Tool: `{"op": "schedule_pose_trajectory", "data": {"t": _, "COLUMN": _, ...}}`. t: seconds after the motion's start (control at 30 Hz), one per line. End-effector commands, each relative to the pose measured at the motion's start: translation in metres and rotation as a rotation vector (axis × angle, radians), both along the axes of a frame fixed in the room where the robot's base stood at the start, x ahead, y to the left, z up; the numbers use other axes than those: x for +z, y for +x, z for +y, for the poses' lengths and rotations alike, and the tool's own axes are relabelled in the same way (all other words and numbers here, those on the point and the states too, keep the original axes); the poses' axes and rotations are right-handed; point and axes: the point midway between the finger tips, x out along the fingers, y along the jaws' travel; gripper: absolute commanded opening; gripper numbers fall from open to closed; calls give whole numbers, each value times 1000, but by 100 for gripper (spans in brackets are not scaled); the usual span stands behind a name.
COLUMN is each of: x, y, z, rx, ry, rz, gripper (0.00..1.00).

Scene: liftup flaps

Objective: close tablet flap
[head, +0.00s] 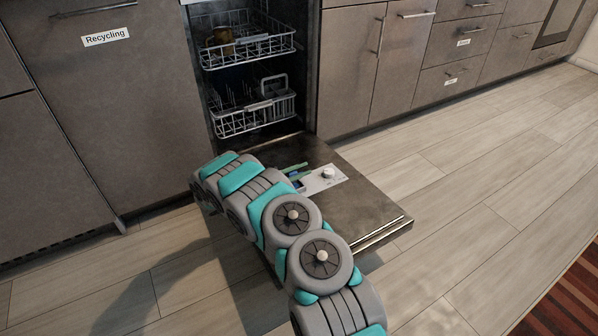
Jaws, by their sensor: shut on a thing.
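The dishwasher door (374,206) is folded down flat, with its inner side up. A pale dispenser panel (322,180) with a round knob is set in it, and a small dark blue patch shows at its left end, by the tablet compartment. My gripper (297,169) is low over that left end, its thin teal fingers partly hidden by my arm. It is shut on what appears to be the tablet flap. The flap itself is mostly hidden, so its angle cannot be told.
The upper rack (247,53) and lower rack (255,122) sit inside the dishwasher. A yellowish cup (221,42) is in the upper one. Closed cabinets flank it. The wooden floor (480,190) on the right is clear, with a striped rug (570,305) at lower right.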

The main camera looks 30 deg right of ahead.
Motion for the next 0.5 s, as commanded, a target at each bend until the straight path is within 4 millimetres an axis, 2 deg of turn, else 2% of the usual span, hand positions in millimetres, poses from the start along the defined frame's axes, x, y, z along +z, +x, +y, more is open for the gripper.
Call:
{"op": "schedule_pose_trajectory", "data": {"t": 0.2, "x": -8, "y": -8, "z": 0, "rx": 4, "ry": 7, "rz": -186, "gripper": 0}}
{"op": "schedule_pose_trajectory", "data": {"t": 0.5, "x": -14, "y": -16, "z": 0, "rx": 5, "ry": 15, "rz": -371, "gripper": 0}}
